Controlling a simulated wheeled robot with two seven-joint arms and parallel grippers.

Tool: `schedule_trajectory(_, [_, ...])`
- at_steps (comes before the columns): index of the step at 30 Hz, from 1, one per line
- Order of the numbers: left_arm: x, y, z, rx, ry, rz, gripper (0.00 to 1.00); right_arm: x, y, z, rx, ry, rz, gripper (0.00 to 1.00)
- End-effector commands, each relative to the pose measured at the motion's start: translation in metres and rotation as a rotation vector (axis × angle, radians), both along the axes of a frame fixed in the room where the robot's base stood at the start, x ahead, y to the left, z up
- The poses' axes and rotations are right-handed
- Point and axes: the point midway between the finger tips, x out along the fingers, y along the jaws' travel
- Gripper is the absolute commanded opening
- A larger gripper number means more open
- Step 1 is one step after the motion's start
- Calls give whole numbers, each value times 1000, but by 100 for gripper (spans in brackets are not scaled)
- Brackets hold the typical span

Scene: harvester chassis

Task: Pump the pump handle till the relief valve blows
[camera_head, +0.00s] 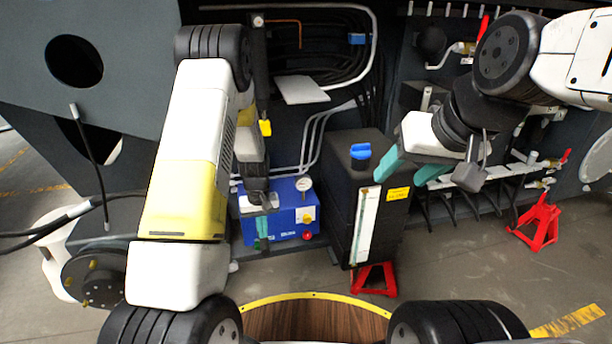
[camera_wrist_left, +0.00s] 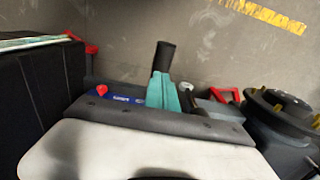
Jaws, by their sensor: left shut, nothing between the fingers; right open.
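The blue pump unit (camera_head: 286,222) stands low against the chassis, with a round gauge (camera_head: 304,184), a yellow knob and a red knob on it. Its blue face also shows in the left wrist view (camera_wrist_left: 125,99). My left gripper (camera_head: 263,240) is shut and empty, its teal fingers pointing down in front of the pump's left part. In the left wrist view a black cylindrical grip (camera_wrist_left: 163,57), apparently the pump handle, sticks up just beyond the fingers; contact cannot be told. My right gripper (camera_head: 401,180) is open and empty above the black tank's right side. I cannot tell which part is the relief valve.
The black tank (camera_head: 340,190) with a blue cap stands right of the pump. Red stands (camera_head: 374,278) are on the floor. Hoses and pipes (camera_head: 330,75) run along the chassis behind. A wheel-like hub (camera_head: 93,280) is at left. Open floor lies at lower right.

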Motion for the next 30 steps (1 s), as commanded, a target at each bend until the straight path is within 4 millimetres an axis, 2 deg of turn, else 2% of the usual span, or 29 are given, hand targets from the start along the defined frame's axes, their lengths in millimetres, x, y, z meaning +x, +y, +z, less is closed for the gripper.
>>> schedule_trajectory(11, [0, 0, -3, 0, 0, 0, 0, 0, 0, 0, 0, 0, 0, 56])
schedule_trajectory(30, [5, 2, -50, 1, -2, 0, 0, 0, 0, 0, 0, 0, 0, 56])
